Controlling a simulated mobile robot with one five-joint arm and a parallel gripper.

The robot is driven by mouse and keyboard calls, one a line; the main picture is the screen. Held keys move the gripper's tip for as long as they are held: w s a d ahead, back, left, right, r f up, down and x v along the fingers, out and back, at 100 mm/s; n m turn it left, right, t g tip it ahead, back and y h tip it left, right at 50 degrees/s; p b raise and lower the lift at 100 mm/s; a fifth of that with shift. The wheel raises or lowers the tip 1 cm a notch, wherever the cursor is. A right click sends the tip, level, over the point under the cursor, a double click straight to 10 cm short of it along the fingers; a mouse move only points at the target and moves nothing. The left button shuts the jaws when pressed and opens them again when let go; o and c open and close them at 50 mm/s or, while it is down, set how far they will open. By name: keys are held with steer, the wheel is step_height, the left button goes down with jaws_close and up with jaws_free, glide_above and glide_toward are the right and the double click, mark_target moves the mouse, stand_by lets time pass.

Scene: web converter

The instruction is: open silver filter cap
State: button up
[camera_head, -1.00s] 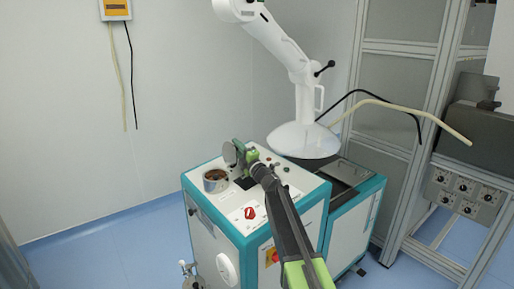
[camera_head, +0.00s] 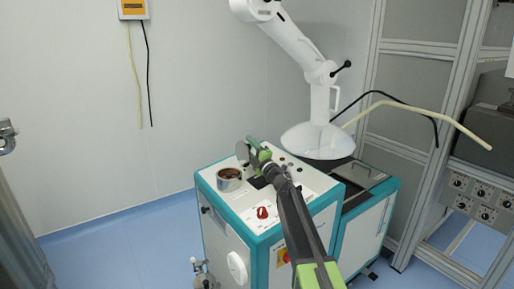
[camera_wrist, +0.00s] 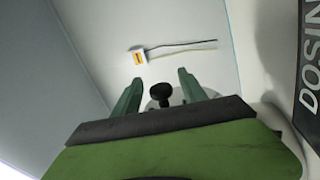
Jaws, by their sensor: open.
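The silver filter cap (camera_head: 242,153) shows as a grey round disc standing roughly upright above the white machine top, beside my gripper (camera_head: 255,150). In the wrist view, its black knob (camera_wrist: 160,92) shows between the two green fingers of my gripper (camera_wrist: 160,78), with part of the silver disc (camera_wrist: 176,96) behind. The fingers are apart, with gaps to the knob on both sides. A silver round cup (camera_head: 229,184) with brown contents sits uncovered on the machine top, just left of and below the cap. Any hinge is too small to see.
The white and teal machine (camera_head: 238,205) carries a red knob (camera_head: 262,212). A white extraction arm with a wide hood (camera_head: 318,140) stands behind right. A metal frame (camera_head: 420,90) is at the right. The floor at left (camera_head: 110,250) is clear.

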steer(key=s+d, duration=0.7)
steer(key=s, duration=0.4)
steer(key=shift+f, duration=0.15)
